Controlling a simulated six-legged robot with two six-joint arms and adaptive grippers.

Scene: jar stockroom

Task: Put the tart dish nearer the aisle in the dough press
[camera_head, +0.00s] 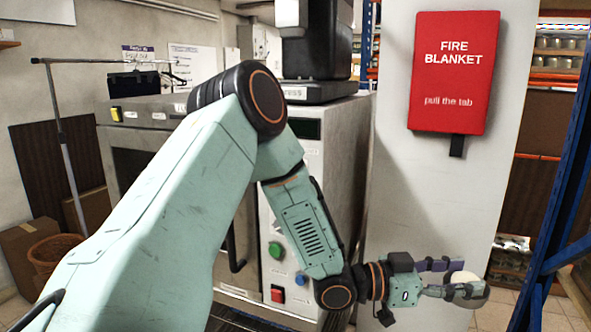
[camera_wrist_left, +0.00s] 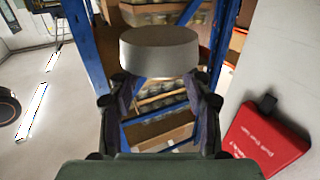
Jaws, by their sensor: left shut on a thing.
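My left gripper (camera_head: 456,284) is at the lower right of the head view, in front of the white pillar. It is shut on a pale round dish (camera_head: 470,291), held in the air on its side. In the left wrist view the dish (camera_wrist_left: 160,50) shows as a grey-white disc between the fingers. My right gripper is not in view.
The steel cabinet (camera_head: 340,150) has a green button and a handle. A red fire blanket case (camera_head: 453,75) hangs on the white pillar (camera_head: 400,200). A blue rack post (camera_head: 560,190) stands at right, with shelves of jars behind. A basket (camera_head: 52,250) is at left.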

